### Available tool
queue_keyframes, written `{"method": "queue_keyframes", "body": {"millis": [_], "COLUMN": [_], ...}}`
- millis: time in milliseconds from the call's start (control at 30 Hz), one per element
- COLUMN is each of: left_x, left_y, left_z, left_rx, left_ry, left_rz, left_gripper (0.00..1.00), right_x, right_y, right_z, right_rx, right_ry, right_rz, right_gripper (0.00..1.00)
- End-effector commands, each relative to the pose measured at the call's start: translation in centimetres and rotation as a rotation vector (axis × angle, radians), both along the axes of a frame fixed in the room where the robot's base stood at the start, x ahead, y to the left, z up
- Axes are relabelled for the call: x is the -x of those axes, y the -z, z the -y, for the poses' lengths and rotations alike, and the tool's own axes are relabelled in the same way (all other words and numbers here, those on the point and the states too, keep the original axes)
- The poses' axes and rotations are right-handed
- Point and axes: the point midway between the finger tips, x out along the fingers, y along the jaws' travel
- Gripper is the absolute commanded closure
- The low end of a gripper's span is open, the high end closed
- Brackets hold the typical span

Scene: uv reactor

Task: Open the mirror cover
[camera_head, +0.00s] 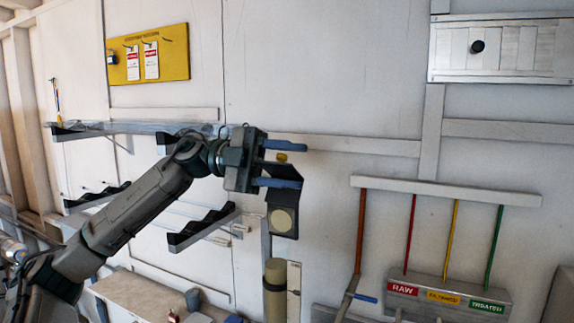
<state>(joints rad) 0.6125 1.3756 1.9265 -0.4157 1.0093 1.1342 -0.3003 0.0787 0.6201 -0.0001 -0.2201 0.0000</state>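A dark panel (286,222) with a round beige disc (282,220) hangs at the middle of the head view, and it looks like the mirror cover. A small yellow knob (282,157) shows at its upper end. My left gripper (292,163) reaches in from the left with its two blue fingers apart. The knob appears between the fingers; I cannot tell whether either finger touches it. The lower finger crosses in front of the dark panel and hides part of it. My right gripper is not in view.
A tan cylinder (275,288) stands below the panel. Dark shelf brackets (203,228) line the wall at left, above a bench (150,295). Coloured pipes (410,235) run down to a labelled box (447,296) at right. A vented panel (500,48) is high at right.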

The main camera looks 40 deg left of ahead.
Motion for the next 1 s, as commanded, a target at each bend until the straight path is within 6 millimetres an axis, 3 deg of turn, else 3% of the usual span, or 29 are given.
{"method": "queue_keyframes", "body": {"millis": [267, 633, 800, 1000], "left_x": [0.4, 2.3, 2.8, 3.1], "left_y": [0.6, 0.5, 0.2, 0.0], "left_z": [-1.6, -7.9, -9.9, -10.5], "left_rx": [-0.003, 0.001, 0.001, 0.001], "left_ry": [-0.003, -0.005, -0.004, 0.0], "left_rz": [-0.002, 0.001, 0.001, 0.0], "left_gripper": [0.56, 0.56, 0.56, 0.56], "right_x": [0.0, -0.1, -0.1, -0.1], "right_y": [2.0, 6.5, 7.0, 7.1], "right_z": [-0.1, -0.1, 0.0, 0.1], "right_rx": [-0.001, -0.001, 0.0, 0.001], "right_ry": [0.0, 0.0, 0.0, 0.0], "right_rz": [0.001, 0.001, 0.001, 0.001], "right_gripper": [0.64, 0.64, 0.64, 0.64]}}
